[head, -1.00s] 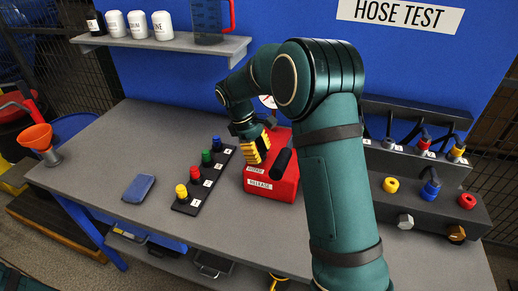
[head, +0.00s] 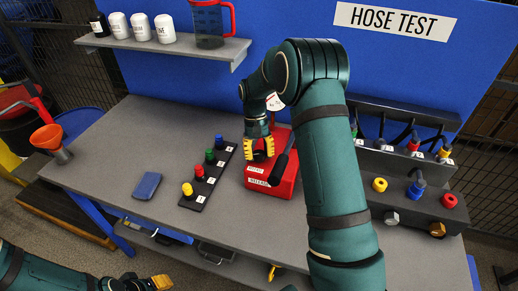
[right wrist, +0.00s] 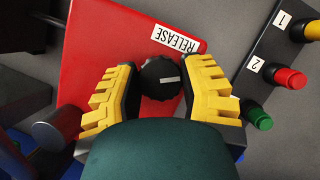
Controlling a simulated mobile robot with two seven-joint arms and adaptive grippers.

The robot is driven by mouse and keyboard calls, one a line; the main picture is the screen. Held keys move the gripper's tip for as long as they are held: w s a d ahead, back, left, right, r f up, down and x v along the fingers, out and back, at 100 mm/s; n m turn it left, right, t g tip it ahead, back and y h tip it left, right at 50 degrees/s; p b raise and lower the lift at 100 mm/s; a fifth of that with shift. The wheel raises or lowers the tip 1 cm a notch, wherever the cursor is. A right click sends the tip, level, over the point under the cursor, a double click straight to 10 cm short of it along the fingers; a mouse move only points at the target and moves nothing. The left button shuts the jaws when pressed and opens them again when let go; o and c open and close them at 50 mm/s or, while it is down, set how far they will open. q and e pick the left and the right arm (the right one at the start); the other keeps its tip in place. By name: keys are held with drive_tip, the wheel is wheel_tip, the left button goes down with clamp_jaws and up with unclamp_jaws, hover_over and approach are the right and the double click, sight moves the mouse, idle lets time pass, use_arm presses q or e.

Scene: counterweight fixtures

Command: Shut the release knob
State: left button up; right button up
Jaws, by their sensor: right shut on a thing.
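The release knob (right wrist: 160,78) is a round black ribbed knob with a white line mark, on a red box (right wrist: 105,40) beside a white RELEASE label (right wrist: 176,38). In the right wrist view my right gripper (right wrist: 160,85) has its yellow fingers on both sides of the knob, shut on it. In the head view the red box (head: 287,180) stands on the bench, and my right gripper (head: 259,150) points down onto its top; the fingers partly hide the knob. My left gripper (head: 160,283) is low at the bottom left, off the bench; its opening is unclear.
A black strip with coloured plugs (head: 207,176) lies close left of the box. A blue block (head: 142,187) lies further left. A hose rack (head: 420,205) stands right. The bench's front left is clear.

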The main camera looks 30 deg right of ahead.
drive_tip(key=m+y+p, duration=0.1)
drive_tip(key=m, duration=0.1)
drive_tip(key=shift+m, duration=0.4)
drive_tip(key=shift+f+m+t+y+p, duration=0.1)
drive_tip(key=shift+m+t+y+p, duration=0.4)
drive_tip(key=shift+m, duration=1)
drive_tip(key=o, duration=1.2)
drive_tip(key=v, duration=1.2)
drive_tip(key=shift+s, duration=0.2)
